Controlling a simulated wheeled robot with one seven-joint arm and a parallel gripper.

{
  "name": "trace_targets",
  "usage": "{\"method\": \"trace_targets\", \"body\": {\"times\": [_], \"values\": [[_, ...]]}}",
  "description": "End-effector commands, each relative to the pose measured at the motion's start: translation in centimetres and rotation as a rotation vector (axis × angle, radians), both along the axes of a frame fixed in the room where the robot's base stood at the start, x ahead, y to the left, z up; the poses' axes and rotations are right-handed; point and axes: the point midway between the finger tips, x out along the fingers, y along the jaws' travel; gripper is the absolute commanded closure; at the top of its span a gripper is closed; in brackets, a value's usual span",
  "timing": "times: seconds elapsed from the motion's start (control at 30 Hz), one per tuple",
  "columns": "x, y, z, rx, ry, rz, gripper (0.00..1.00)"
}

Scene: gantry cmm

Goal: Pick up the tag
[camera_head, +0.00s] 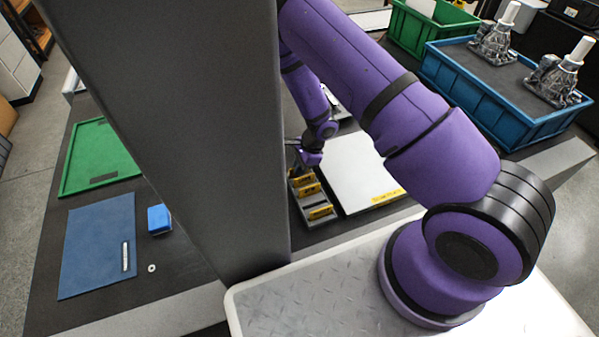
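Yellow tags with dark markings stand in a narrow grey holder (309,202) at the middle of the table. One tag (320,212) is at the holder's near end, and another tag (308,190) is behind it. A further yellow piece (299,180) shows at the far end, close below my gripper (298,171). My gripper points down at the far end of the holder. Its fingers are small and partly hidden by my arm and column, so I cannot tell whether they are open, shut or touching a tag.
A white plate (352,165) with a yellow label lies right of the holder. A blue crate (495,110) with metal castings and a green crate (428,30) stand at the back right. A blue mat (92,250), blue block (159,219) and green tray (75,176) are left.

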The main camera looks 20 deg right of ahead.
Motion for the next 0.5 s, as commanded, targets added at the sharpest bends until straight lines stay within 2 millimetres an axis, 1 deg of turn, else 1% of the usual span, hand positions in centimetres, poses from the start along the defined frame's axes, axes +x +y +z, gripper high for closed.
{"method": "trace_targets", "body": {"times": [0.33, 0.5], "values": [[0.0, 0.0, 0.05, 0.0, 0.0, 0.0, 1.0], [0.04, 0.02, 0.67, 0.001, -0.001, 0.0, 1.0]]}}
